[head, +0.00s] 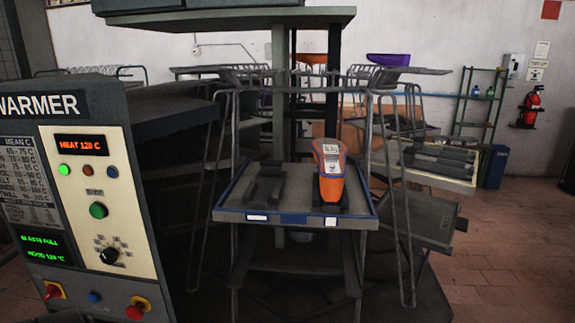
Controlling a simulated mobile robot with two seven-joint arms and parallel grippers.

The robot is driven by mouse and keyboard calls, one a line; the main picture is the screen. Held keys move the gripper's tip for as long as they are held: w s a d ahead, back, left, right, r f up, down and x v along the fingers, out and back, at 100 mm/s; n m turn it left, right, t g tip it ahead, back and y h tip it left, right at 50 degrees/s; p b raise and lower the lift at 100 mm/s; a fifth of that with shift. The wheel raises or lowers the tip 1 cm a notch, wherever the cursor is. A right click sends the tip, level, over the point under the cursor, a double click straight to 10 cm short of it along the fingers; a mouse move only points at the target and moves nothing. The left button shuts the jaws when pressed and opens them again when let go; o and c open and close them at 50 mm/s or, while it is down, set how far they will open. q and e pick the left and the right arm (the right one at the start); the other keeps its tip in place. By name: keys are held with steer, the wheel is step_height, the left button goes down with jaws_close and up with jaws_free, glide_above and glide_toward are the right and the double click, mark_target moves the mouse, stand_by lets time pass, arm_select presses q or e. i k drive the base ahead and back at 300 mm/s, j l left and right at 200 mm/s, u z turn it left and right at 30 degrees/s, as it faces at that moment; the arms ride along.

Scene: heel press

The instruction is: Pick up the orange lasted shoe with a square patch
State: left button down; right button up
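An orange lasted shoe (331,184) stands toe-up or heel-up on a tray (296,219) in the middle of the head view; I cannot tell which end is up. It has a grey middle and a pale, squarish patch with small dark marks near its top. It sits in the right half of the tray, on or against a dark support that it mostly hides. An empty dark cradle (266,185) is in the left half of the tray. Neither of my grippers is in view.
A warmer cabinet (105,190) with lit displays and buttons fills the left side. Thin metal rack frames (372,150) rise beside and behind the tray. A dark grey box (425,220) juts out at the right. Open brick floor (505,260) lies farther right.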

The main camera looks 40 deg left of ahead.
mark_target(329, 153)
steer(key=i+l+u, duration=0.1)
steer(key=u, duration=0.35)
steer(key=i+l+u, duration=0.1)
steer(key=u, duration=0.3)
steer(key=l+u, duration=0.3)
steer(key=u, duration=0.15)
steer(key=i+l+u, duration=0.1)
steer(key=u, duration=0.35)
steer(key=l, duration=0.1)
